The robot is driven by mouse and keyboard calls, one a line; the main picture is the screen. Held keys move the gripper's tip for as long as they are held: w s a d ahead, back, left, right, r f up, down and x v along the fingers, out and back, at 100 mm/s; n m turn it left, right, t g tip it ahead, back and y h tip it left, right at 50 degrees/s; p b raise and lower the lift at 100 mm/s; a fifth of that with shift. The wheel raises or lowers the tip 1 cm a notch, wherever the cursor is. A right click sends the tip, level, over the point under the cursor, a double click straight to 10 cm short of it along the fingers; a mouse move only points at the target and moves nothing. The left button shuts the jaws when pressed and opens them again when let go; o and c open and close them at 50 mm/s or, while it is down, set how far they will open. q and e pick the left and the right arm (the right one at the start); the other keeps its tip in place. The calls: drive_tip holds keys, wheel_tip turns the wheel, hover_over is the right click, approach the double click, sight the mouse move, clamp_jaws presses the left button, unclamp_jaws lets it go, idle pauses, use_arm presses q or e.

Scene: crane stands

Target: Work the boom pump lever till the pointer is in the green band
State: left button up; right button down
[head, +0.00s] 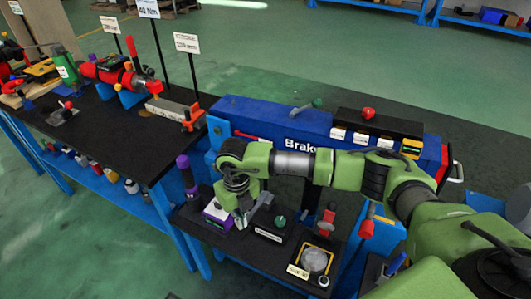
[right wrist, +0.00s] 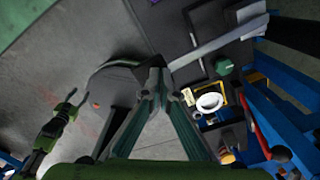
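My right arm reaches in from the right in the head view, and its gripper (head: 245,215) points down over the low black bench. In the right wrist view its two fingers (right wrist: 160,80) converge to a point and look shut. A flat light-grey bar (right wrist: 215,42), perhaps the lever, starts right beside the fingertips; I cannot tell whether they grip it. A round pale dial (head: 314,260) in a yellow frame also shows in the right wrist view (right wrist: 210,102); no pointer or green band is readable. A green and dark shape (right wrist: 58,125), probably my left gripper, is small and unclear.
A green knob (head: 280,219) and a purple-and-white box (head: 217,212) stand near the right gripper. A black workbench (head: 90,130) with tools is at left. Open green floor lies at lower left.

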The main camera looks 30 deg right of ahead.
drive_tip(key=shift+d+f+b, duration=0.1)
drive_tip(key=shift+f+b, duration=0.8)
drive_tip(key=shift+f, duration=0.55)
drive_tip(key=shift+r+p, duration=1.65)
drive_tip(key=shift+r, duration=0.7)
wheel_tip(320, 180, up, 5)
drive_tip(key=p, duration=0.3)
drive_tip(key=shift+r, duration=0.15)
drive_tip(key=shift+r, duration=0.1)
